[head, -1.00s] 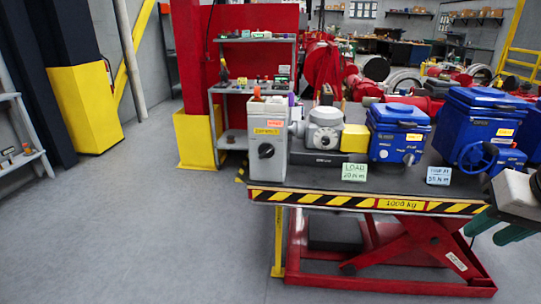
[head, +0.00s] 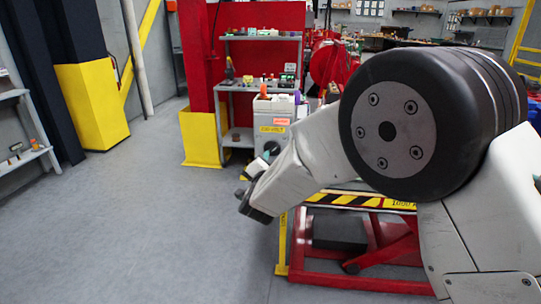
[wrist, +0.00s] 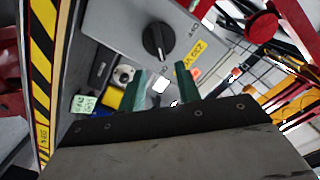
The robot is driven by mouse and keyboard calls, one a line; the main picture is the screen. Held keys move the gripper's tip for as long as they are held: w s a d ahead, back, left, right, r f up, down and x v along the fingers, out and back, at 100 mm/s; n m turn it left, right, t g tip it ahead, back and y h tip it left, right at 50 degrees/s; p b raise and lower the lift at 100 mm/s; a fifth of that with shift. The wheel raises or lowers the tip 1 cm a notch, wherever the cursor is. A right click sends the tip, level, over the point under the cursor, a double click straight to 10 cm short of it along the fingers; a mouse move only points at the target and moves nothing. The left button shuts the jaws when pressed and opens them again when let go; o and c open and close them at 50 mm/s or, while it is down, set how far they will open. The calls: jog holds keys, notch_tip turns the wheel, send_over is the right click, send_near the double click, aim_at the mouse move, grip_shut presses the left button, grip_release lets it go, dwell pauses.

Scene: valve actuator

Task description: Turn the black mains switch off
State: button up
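The black mains switch (wrist: 157,40) is a round rotary knob with a raised grip bar, on the front of a light grey box (wrist: 115,22). In the head view the box (head: 272,108) stands at the left end of the lift table, and the knob is partly hidden behind my gripper (head: 252,172). The knob appears just beyond the fingertips; I see no contact. Its exact setting is hard to read.
The lift table's striped edge (wrist: 42,75) runs along the left of the wrist view. A green card (wrist: 84,104) and a yellow block (wrist: 114,98) lie beside the box. My arm hides most of the table in the head view. The floor at left (head: 120,220) is clear.

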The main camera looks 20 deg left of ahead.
aim_at(272, 150)
jog(key=a+f+x, duration=0.1)
jog(key=x, duration=0.6)
dwell(0.3)
grip_shut()
